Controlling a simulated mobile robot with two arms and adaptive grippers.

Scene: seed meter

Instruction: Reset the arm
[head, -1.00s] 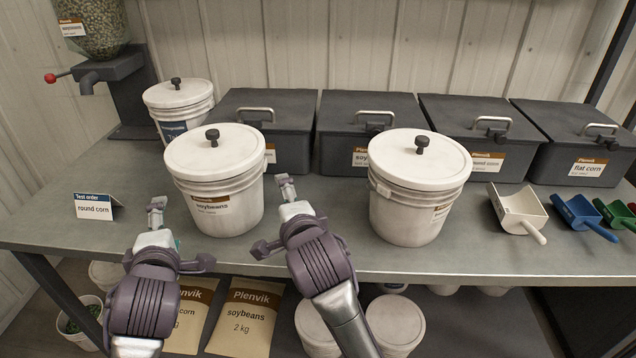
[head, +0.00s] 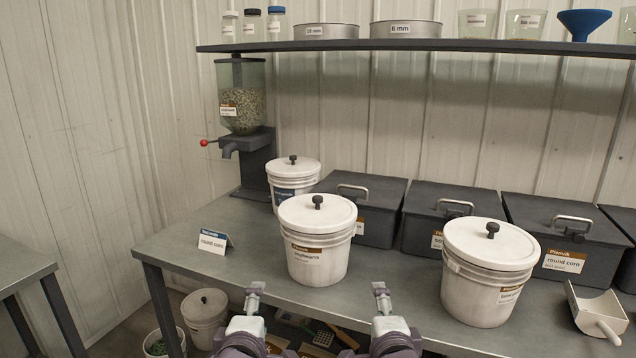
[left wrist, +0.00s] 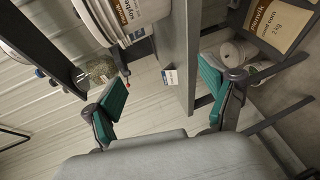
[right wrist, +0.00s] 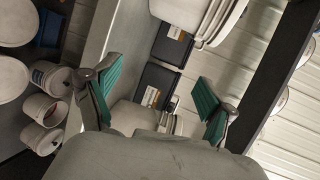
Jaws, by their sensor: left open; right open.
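My left gripper (head: 254,291) is in front of the table's front edge, below the soybeans bucket (head: 316,240). In the left wrist view its green-padded fingers (left wrist: 163,100) are wide apart with nothing between them. My right gripper (head: 381,292) is beside it to the right, also at the front edge. In the right wrist view its green-padded fingers (right wrist: 160,100) are spread and empty. Neither gripper touches a bucket in the head view.
A second lidded bucket (head: 489,271) stands on the table to the right. A round corn card (head: 214,241) stands at the left. Dark lidded bins (head: 362,208), a small bucket (head: 292,180) and a seed dispenser (head: 241,105) are behind. A white scoop (head: 598,311) lies at right.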

